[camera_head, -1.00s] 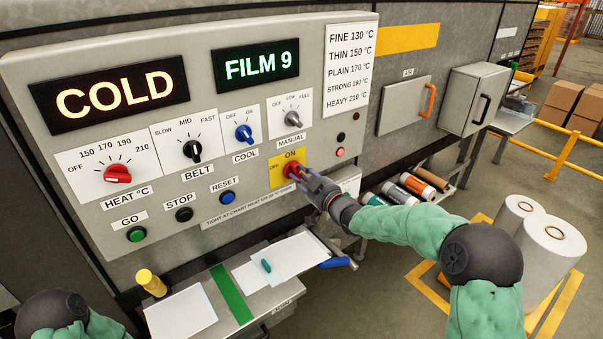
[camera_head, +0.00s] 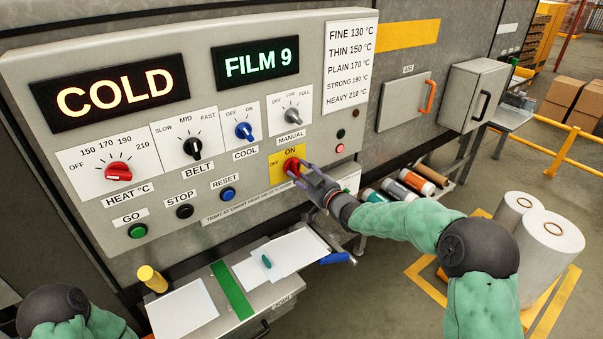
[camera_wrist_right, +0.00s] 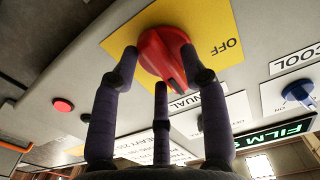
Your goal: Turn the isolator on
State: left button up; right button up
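The isolator is a red rotary knob (camera_head: 291,166) on a yellow plate (camera_head: 275,174) marked OFF and ON, low on the right of the grey control panel. In the right wrist view the knob (camera_wrist_right: 162,55) has its raised grip slanting down and right, with OFF to its right; the ON label is hidden there. My right gripper (camera_head: 303,172) is at the knob. In the wrist view its dark fingers (camera_wrist_right: 160,62) are spread, two tips beside the knob and one below it. Whether any finger touches it is unclear. My left gripper is out of view.
Other knobs include red HEAT (camera_head: 117,172), black BELT (camera_head: 193,147) and blue COOL (camera_head: 244,131). Below are the GO (camera_head: 137,231), STOP (camera_head: 184,211) and RESET (camera_head: 228,194) buttons. A shelf (camera_head: 265,302) with papers juts out underneath. The displays read COLD and FILM 9.

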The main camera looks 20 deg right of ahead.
dwell(0.3)
jog(key=v, duration=1.2)
jog(key=shift+r, duration=0.1)
jog(key=s+a+f+m+g+h, duration=0.1)
jog(key=s+a+f+m+g, duration=0.2)
jog(key=f, duration=1.1)
jog(key=s+a+f+m+g+h, duration=0.1)
jog(key=s+a+f+g, duration=0.25)
jog(key=f, duration=1.05)
jog(key=s+a+f+g, duration=0.3)
jog(key=s+f, duration=0.3)
jog(key=s, duration=0.2)
jog(key=s+a+f+m+g, duration=0.1)
jog(key=s+a+f+g, duration=0.1)
jog(key=s+f, duration=0.3)
jog(key=s+a+f+m+g, duration=0.1)
jog(key=s+a+f+g, duration=0.2)
jog(key=s, duration=0.8)
notch_tip(320, 180, down, 4)
jog(key=shift+s+a+r+g, duration=0.2)
jog(key=shift+s+a+g, duration=0.15)
jog(key=shift+g, duration=0.7)
